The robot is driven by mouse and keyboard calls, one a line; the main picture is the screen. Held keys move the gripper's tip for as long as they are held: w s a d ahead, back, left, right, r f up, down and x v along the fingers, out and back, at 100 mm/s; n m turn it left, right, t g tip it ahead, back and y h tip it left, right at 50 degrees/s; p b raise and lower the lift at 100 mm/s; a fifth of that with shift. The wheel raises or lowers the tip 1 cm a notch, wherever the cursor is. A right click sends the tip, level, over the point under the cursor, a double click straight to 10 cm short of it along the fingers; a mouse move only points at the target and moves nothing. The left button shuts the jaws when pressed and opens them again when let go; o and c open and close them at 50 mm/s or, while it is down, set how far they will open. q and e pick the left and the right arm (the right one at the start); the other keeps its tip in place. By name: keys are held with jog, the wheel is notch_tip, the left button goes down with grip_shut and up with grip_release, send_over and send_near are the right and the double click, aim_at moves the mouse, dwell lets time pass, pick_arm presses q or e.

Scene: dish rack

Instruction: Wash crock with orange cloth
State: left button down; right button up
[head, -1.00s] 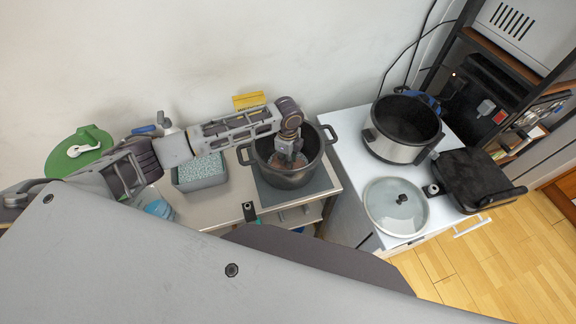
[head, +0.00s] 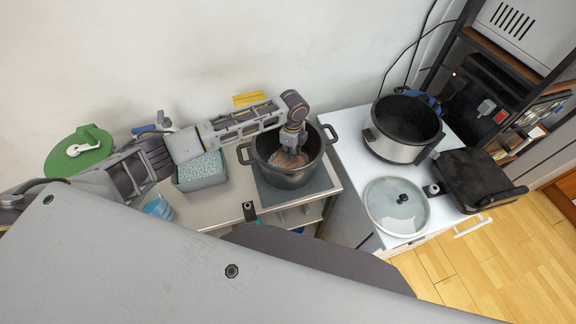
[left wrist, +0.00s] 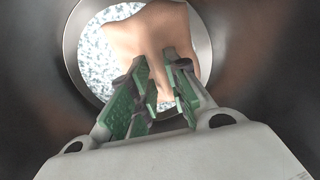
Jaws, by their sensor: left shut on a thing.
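A dark pot with two side handles (head: 288,181), which I take for the crock, stands on a dark square plate on the counter. My left gripper (head: 293,149) reaches down inside the pot. It is shut on a crumpled, pale orange cloth (head: 287,160). In the left wrist view the cloth (left wrist: 150,34) bulges beyond the green-padded fingers (left wrist: 163,84) and covers part of a bright speckled round area at the pot's bottom. The dark inner wall (left wrist: 35,100) surrounds the gripper. I cannot tell whether the cloth touches the pot. My right gripper is not in view.
A slow cooker (head: 393,148), a glass lid (head: 384,213) and a black hinged appliance (head: 474,181) stand on the white cabinet at right. A grey tub (head: 205,181) of bluish speckled contents is left of the pot. A green round thing (head: 62,161) lies further left.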

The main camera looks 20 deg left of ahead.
pick_arm(q)
jog(key=shift+s, duration=0.1)
jog(key=shift+s+a, duration=0.2)
jog(key=shift+s, duration=0.55)
jog(key=shift+s+a, duration=0.15)
jog(key=shift+s, duration=0.55)
jog(key=shift+s, duration=0.1)
jog(key=shift+s+a, duration=0.15)
jog(key=shift+s, duration=0.65)
jog(key=shift+s+a, duration=0.15)
jog(key=shift+s, duration=0.6)
jog(key=shift+w, duration=0.1)
jog(key=shift+w+d, duration=0.15)
jog(key=shift+w, duration=0.65)
jog(key=shift+w+d, duration=0.15)
jog(key=shift+w, duration=0.6)
jog(key=shift+w, duration=0.1)
jog(key=shift+w+d+r, duration=0.1)
jog(key=shift+w+d, duration=0.1)
jog(key=shift+w, duration=0.6)
jog(key=shift+w+d+r, duration=0.1)
jog(key=shift+w+d, duration=0.05)
jog(key=shift+w, duration=0.6)
